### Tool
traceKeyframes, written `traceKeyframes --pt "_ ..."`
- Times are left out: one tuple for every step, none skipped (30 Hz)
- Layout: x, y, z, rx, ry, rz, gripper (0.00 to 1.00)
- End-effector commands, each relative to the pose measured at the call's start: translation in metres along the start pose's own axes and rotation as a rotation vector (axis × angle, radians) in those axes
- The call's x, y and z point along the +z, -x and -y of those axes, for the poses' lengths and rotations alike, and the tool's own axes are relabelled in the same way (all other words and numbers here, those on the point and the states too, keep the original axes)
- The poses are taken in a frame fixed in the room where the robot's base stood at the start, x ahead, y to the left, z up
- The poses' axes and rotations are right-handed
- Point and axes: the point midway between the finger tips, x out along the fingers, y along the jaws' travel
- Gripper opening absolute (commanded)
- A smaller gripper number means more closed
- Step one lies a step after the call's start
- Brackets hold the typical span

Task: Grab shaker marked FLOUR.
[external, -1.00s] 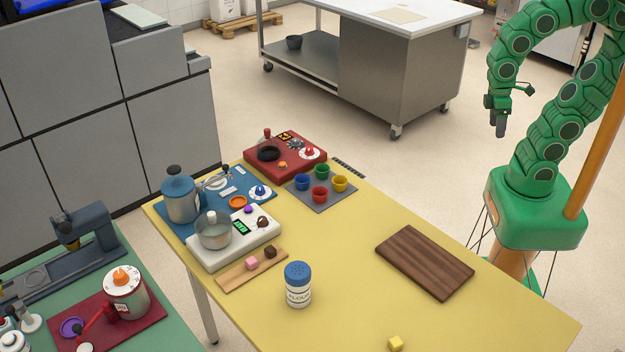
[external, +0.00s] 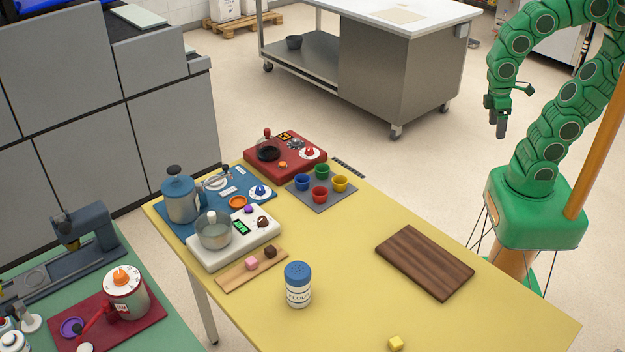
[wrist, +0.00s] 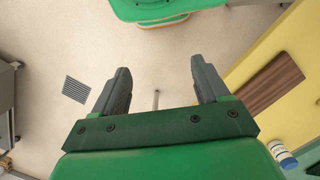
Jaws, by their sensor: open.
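The shaker marked FLOUR (external: 298,286) stands upright on the yellow table, with a blue perforated lid and a white body with a dark label. It also shows at the lower right of the wrist view (wrist: 282,153), partly cut by my gripper's body. My gripper (external: 501,128) hangs pointing down at the upper right, beyond the table's right edge and well away from the shaker.
The table is clear around the shaker's right side.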

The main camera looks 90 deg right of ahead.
Motion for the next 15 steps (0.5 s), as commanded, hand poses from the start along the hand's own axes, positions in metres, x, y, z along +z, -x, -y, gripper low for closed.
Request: traceKeyframes --pt "0.000 0.000 0.000 0.000 0.000 0.000 0.83" --pt "0.000 0.000 0.000 0.000 0.000 0.000 0.87" --pt "0.000 0.000 0.000 0.000 0.000 0.000 0.93" --pt "0.000 0.000 0.000 0.000 0.000 0.000 0.95" --pt "0.000 0.000 0.000 0.000 0.000 0.000 0.95" --pt "0.000 0.000 0.000 0.000 0.000 0.000 0.95" --pt "0.000 0.000 0.000 0.000 0.000 0.000 0.95" --pt "0.000 0.000 0.000 0.000 0.000 0.000 0.95" --pt "0.000 0.000 0.000 0.000 0.000 0.000 0.95" --pt "0.000 0.000 0.000 0.000 0.000 0.000 0.95" --pt "0.000 0.000 0.000 0.000 0.000 0.000 0.95" --pt "-0.001 0.000 0.000 0.001 0.000 -0.001 0.95" --pt "-0.003 0.000 0.000 0.002 0.001 -0.003 0.95" --pt "-0.005 0.000 0.000 0.003 0.002 -0.007 0.95" --pt "-0.010 0.000 -0.001 0.006 0.004 -0.013 0.95"
